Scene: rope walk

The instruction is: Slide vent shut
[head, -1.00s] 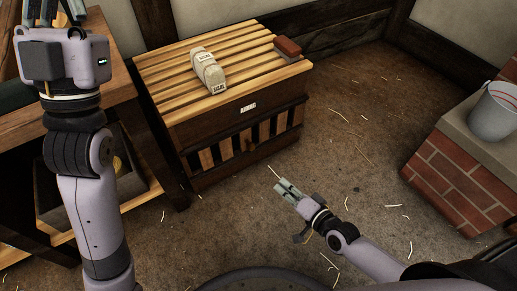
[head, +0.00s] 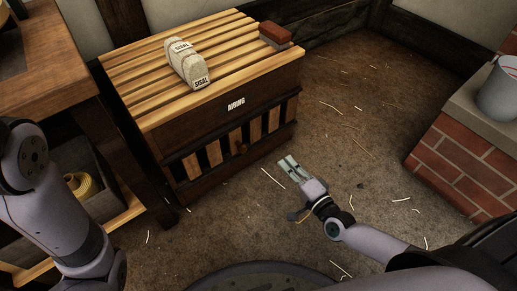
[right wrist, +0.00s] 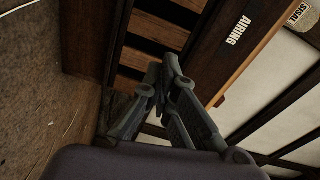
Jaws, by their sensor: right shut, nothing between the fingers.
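The vent (head: 235,140) is a row of upright brown slats with dark gaps between them, low on the front of a wooden chest marked AIRING (head: 236,104). A small knob (head: 240,149) shows at its lower middle. My right gripper (head: 289,163) is shut and empty, in front of the chest's lower right corner and apart from the vent. In the right wrist view the gripper fingers (right wrist: 158,78) overlap the vent's slats and dark gaps (right wrist: 150,45) and hide part of them. My left arm is at the left edge, with its gripper out of view.
A SISAL bundle (head: 187,64) and a red-brown block (head: 274,35) lie on the chest's slatted top (head: 140,70). A workbench (head: 60,66) stands to the left. A brick ledge (head: 465,150) with a bucket (head: 498,92) is at the right. Open floor lies between.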

